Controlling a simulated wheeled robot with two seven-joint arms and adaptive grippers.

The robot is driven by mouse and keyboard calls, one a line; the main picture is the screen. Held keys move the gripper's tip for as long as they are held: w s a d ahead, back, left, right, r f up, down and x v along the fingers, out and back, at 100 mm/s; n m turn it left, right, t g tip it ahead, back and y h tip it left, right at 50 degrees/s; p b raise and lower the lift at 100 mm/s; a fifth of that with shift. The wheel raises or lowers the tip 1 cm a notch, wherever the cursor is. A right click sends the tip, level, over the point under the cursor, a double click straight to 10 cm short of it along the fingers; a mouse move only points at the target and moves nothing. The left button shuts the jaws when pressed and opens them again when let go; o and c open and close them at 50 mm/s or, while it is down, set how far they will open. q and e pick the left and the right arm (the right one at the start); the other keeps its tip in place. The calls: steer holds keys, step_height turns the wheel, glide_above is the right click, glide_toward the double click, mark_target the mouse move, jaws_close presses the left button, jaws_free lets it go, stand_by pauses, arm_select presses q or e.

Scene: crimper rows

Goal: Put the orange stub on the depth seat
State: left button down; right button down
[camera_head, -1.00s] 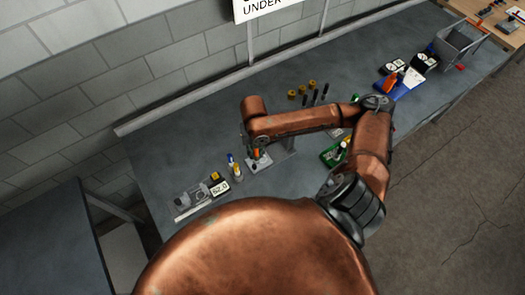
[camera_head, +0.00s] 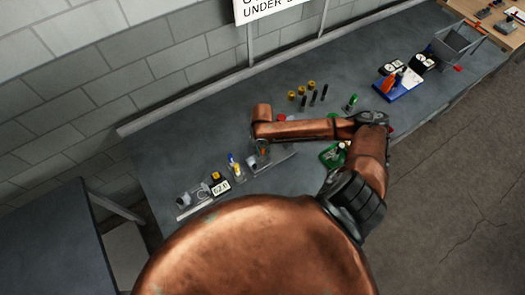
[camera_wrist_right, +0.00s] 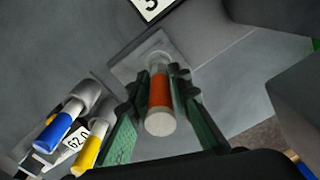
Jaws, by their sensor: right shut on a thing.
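The orange stub (camera_wrist_right: 160,92) has a pale end toward the camera in the right wrist view. My right gripper (camera_wrist_right: 158,88) is shut on it, with one green finger on each side. The stub shows as a small orange spot in the head view (camera_head: 264,152), below my right wrist. Behind the stub in the wrist view lies a pale square plate (camera_wrist_right: 130,67), which looks like the depth seat; it shows in the head view (camera_head: 252,164) too. I cannot tell whether the stub touches it. My left gripper is not in view.
Blue (camera_wrist_right: 60,127) and yellow (camera_wrist_right: 90,150) stubs stand in grey holders beside my gripper. A 62.0 display (camera_head: 221,187) is near them. A green tray (camera_head: 328,157) lies under my forearm; several yellow-topped pieces stand farther back. A blue tray (camera_head: 400,90) is at the right.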

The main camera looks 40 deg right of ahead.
steer(key=c, duration=1.8)
jaws_free()
steer(key=shift+f, duration=0.1)
steer(key=shift+o, duration=0.2)
step_height(320, 180, up, 12)
steer(key=shift+r+b, duration=0.15)
steer(key=shift+b, duration=0.75)
